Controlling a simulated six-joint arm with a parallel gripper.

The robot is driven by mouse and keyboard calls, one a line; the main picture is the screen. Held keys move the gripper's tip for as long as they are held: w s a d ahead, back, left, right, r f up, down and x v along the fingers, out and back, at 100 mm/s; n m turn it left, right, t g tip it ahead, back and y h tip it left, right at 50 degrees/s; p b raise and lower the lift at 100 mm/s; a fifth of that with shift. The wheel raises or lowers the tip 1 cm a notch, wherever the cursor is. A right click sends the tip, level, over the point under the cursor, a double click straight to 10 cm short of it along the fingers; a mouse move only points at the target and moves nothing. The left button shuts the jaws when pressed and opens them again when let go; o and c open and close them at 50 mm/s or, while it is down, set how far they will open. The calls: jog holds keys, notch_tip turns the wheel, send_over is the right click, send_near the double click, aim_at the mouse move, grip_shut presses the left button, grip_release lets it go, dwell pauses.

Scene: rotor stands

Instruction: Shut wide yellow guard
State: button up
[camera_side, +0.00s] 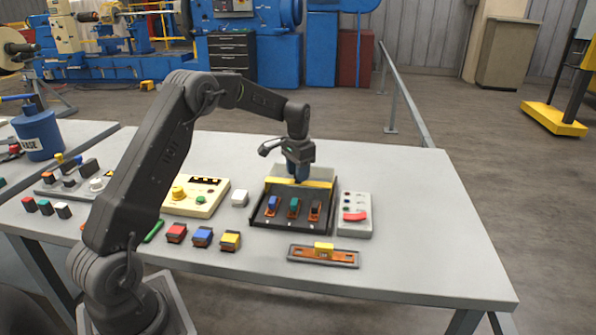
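The wide yellow guard (318,184) is a yellow strip along the back of a dark panel box (262,219) near the table's middle. It lies behind the three switches, blue (272,204), green (294,207) and orange-brown (315,210), and leaves them uncovered. The gripper hides part of the strip. I cannot tell whether the fingers touch it, or whether they are open or shut.
A grey box with a red switch (355,215) stands close on the right. An orange-brown bar with a yellow block (324,251) lies in front. A white cube (240,198) and a cream box with a yellow knob (196,197) stand left. The table's right side is clear.

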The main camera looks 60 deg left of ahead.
grip_shut()
jog(key=s+d, duration=0.9)
jog(key=shift+d, duration=0.15)
dwell(0.3)
jog(key=shift+o, duration=1.5)
grip_release()
jog(key=shift+r, duration=0.1)
notch_tip(320, 180, up, 14)
